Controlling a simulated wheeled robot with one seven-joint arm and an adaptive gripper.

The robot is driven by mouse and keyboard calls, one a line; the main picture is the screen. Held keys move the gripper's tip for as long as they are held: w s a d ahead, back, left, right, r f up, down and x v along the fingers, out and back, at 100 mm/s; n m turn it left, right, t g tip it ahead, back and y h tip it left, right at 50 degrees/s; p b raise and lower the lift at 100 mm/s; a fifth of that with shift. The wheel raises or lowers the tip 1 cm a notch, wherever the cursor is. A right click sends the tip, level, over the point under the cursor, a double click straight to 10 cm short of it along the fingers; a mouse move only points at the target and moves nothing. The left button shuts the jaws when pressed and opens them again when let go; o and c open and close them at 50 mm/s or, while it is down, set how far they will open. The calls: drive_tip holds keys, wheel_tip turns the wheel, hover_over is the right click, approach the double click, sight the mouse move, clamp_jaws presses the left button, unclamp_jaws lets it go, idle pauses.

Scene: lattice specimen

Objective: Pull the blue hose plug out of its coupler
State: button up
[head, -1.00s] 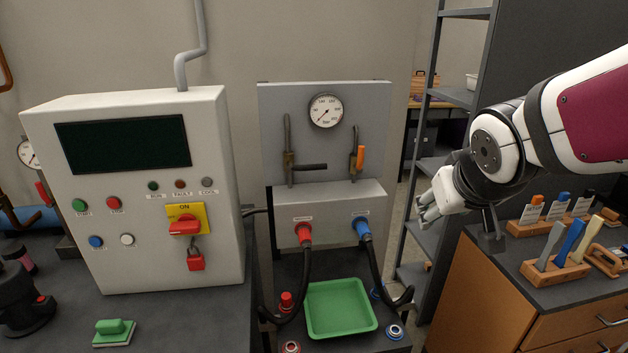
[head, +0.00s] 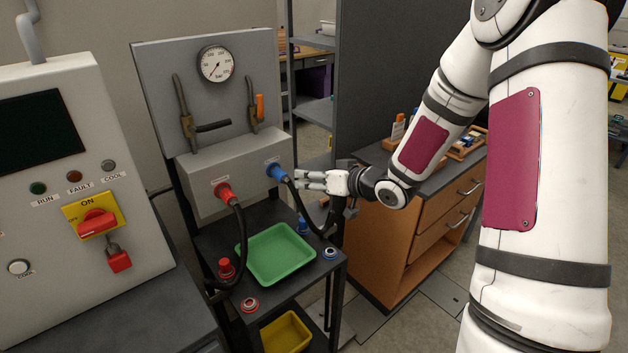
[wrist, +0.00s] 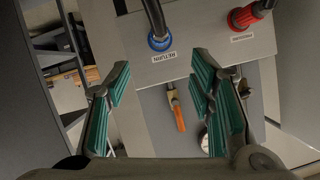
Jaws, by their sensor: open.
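The blue hose plug (head: 276,172) sits in its coupler on the right of the grey panel box (head: 235,175), with a black hose running down from it. In the wrist view the blue plug (wrist: 160,41) shows beyond the fingertips, above the RETURN label. My gripper (head: 308,180) is just right of the blue plug in the head view, apart from it. In the wrist view its two green-padded fingers (wrist: 160,85) are spread wide with nothing between them.
A red plug (head: 224,193) with its own hose is left of the blue one. A green tray (head: 277,282) lies on the cart below, with red and blue fittings around it. A wooden drawer cabinet (head: 372,245) stands right.

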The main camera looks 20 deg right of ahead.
sight(286, 175)
drive_tip(key=x, duration=1.3)
drive_tip(key=shift+w+a, duration=0.1)
drive_tip(key=shift+w, duration=0.2)
drive_tip(key=c, duration=1.2)
drive_tip(key=shift+o, duration=0.2)
